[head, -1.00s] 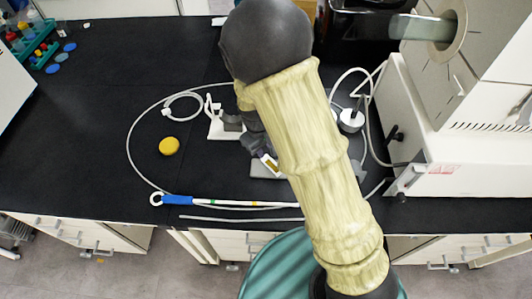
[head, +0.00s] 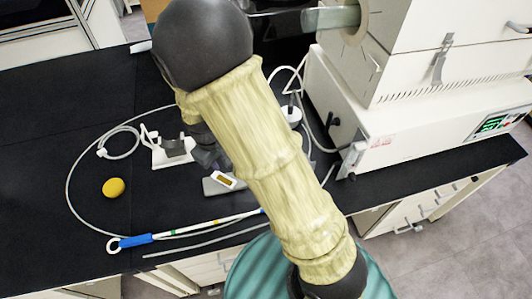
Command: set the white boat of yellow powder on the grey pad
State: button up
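A small white boat with yellow inside (head: 223,180) shows at the lower edge of my arm, over the grey pad (head: 210,187). I cannot tell whether it rests on the pad or is held above it. The pad lies flat on the black bench and is partly hidden behind my arm. My gripper (head: 210,158) is dark and sits just above and left of the boat in the picture. My arm covers much of it, and its fingertips are too small and hidden to show whether they are open or shut.
A white stand (head: 163,157) is left of my gripper. A round yellow object (head: 113,188) and a blue-handled rod (head: 135,240) lie on the bench inside and along a looping white cable. A large white machine (head: 400,130) stands at right. The far left bench is clear.

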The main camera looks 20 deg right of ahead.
jog(key=s+d+r+m, duration=0.3)
jog(key=s+d+r, duration=0.2)
jog(key=d, duration=0.1)
jog(key=s+d+r+m+t, duration=0.1)
jog(key=s+d+r+m, duration=0.3)
jog(key=d, duration=0.3)
jog(key=shift+s+d+r+y, duration=0.3)
jog(key=shift+s+r+y, duration=0.1)
jog(key=shift+s+r, duration=0.1)
